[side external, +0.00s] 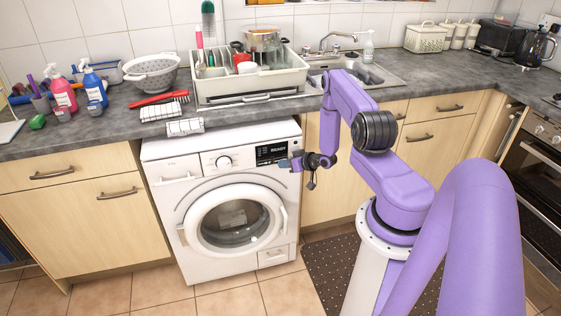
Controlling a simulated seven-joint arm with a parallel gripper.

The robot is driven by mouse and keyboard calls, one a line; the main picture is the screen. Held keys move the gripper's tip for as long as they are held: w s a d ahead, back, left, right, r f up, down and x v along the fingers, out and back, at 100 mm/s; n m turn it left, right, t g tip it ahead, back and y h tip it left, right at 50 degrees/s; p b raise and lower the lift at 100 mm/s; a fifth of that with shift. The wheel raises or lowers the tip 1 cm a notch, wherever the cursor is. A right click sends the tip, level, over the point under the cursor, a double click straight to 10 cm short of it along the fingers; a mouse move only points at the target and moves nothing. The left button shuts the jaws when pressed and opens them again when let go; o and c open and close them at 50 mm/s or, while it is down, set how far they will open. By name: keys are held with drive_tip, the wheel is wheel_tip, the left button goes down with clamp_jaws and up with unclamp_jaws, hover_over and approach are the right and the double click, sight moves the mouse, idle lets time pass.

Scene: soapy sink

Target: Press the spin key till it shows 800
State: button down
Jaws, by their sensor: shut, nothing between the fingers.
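The white washing machine (232,205) stands under the worktop with its round door closed. Its dark display panel (271,150) is at the upper right of its front, right of the round dial (224,162). The display's figures and the separate keys are too small to read, so I cannot tell which key is the spin key. My gripper (287,163) is shut and empty, at the lower right edge of the display panel. I cannot tell whether its tips touch the panel. My gripper hides the panel's right end.
The grey worktop (120,125) overhangs above the machine. It holds a dish rack (250,88), a red brush (160,98), a colander (152,73) and spray bottles (94,86). Wooden cupboards flank the machine. The floor in front of the machine is clear, with a dark mat (330,262) to the right.

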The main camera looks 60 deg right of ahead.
drive_tip(key=shift+w+d, duration=0.15)
drive_tip(key=shift+w, duration=0.05)
idle(0.4)
drive_tip(key=shift+s, duration=0.15)
drive_tip(key=shift+s+a, duration=0.45)
drive_tip(key=shift+a, duration=0.1)
drive_tip(key=shift+s+a, duration=1.8)
